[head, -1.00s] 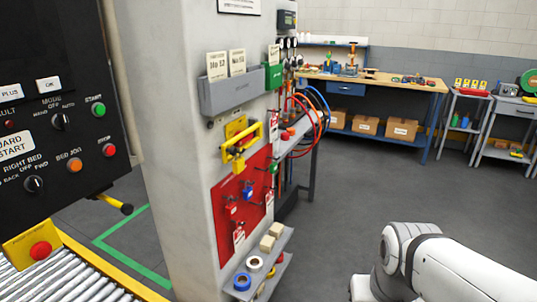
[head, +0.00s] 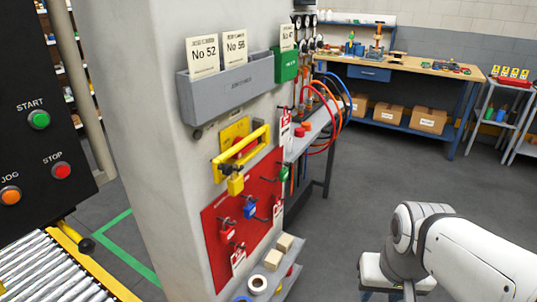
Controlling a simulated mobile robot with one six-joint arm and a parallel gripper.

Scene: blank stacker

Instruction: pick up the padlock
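Several padlocks hang on the grey column's side. A red padlock (head: 227,233) and a blue padlock (head: 250,210) hang from hooks on the red board (head: 214,262). A yellow padlock (head: 235,185) hangs below the yellow lockout bar (head: 224,170). A small green padlock (head: 283,174) shows at the board's upper right edge. My white arm enters at lower right, well apart from the board. Its lower end is cut off by the frame's bottom edge, and the gripper's fingers cannot be made out.
A small grey shelf (head: 282,262) with tape rolls and blocks juts out below the board. A grey card holder (head: 228,95) is above. A roller conveyor (head: 50,272) and a black control panel (head: 40,165) stand left. Open floor (head: 360,205) lies right of the column.

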